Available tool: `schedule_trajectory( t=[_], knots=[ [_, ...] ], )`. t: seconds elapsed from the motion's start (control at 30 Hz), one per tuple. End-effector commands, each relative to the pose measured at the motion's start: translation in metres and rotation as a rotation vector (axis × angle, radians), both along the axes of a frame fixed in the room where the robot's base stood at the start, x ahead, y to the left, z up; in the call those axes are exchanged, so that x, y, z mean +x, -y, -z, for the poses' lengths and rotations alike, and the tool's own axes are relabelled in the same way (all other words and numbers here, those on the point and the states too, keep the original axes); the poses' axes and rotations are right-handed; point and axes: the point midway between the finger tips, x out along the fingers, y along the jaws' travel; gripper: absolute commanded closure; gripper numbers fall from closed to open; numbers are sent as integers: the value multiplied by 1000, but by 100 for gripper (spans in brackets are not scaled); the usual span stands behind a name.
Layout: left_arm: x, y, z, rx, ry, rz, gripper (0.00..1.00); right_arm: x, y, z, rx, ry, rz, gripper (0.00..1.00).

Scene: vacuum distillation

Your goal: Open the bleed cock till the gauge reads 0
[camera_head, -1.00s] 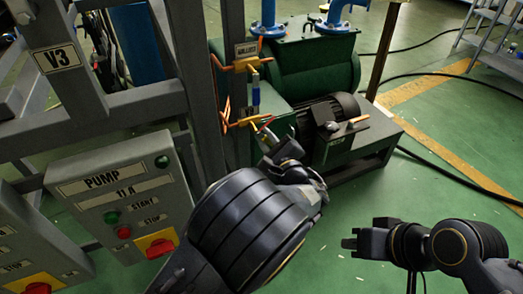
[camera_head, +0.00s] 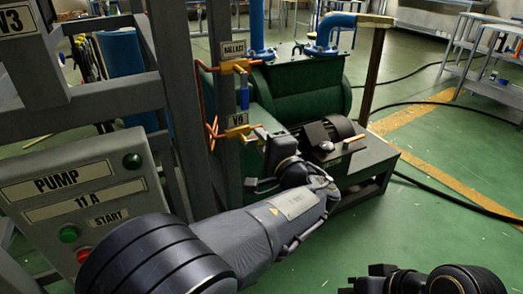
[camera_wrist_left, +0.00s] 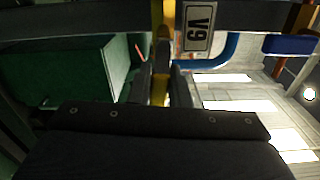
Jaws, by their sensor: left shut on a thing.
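A brass cock (camera_head: 238,132) with the tag V9 (camera_head: 239,119) sits on copper tubing at a grey frame post. My left gripper (camera_head: 258,140) is at this cock, on its right side, and mostly covers its handle. In the left wrist view, the jaws (camera_wrist_left: 160,88) are shut on a narrow yellow part below the V9 tag (camera_wrist_left: 198,28), which I take as the cock's handle. How far the cock is turned is hidden. My right gripper (camera_head: 370,278) is at the lower right, away from the frame, partly cut off. No gauge is in view.
A second brass valve (camera_head: 237,66) with a blue handle and the tag BALLAST (camera_head: 234,49) sits just above. The green pump (camera_head: 300,92) and its motor (camera_head: 325,133) stand behind my left gripper. The pump control box (camera_head: 90,195) is at the left. Open floor lies at the right.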

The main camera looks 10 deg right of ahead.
Motion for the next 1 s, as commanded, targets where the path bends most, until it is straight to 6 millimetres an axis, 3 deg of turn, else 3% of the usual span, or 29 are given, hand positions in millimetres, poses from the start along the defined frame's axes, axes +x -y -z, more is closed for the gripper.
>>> schedule_trajectory(
  t=[0.6,0.63,0.77,1.0],
  knots=[
    [-1,0,0,-37,9,0,100,0,0,6,0,0,0,100],
    [-1,1,0,-37,9,0,80,0,0,6,0,0,0,100],
    [0,0,-1,-36,10,0,63,0,0,6,0,0,0,100],
    [0,0,-1,-35,10,0,62,0,0,6,0,0,0,100]
  ],
)
